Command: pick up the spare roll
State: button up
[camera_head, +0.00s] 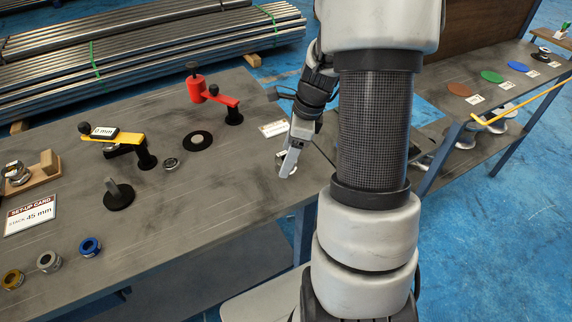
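No label marks the spare roll. A round metal roll (17,172) sits in a wooden holder (45,168) at the left edge of the table. A smaller round metal piece (170,163) lies on the table beside the yellow arm's black post. My gripper (289,164) hangs above the table's right end, well to the right of both metal pieces. It points down, seen from the side, so its opening is not clear. Nothing shows held in it. My arm hides part of the table's right end.
Gold (12,279), silver (49,261) and blue (90,247) rings lie along the front edge. A yellow gauge arm (118,138), red arm (214,95) and black-based peg (118,193) stand on the table. A set-up card (30,214) reads 45 mm. Metal tubes (140,40) lie behind.

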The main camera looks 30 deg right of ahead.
jog(key=shift+x, duration=1)
jog(key=shift+r, duration=0.15)
jog(key=c, duration=1.6)
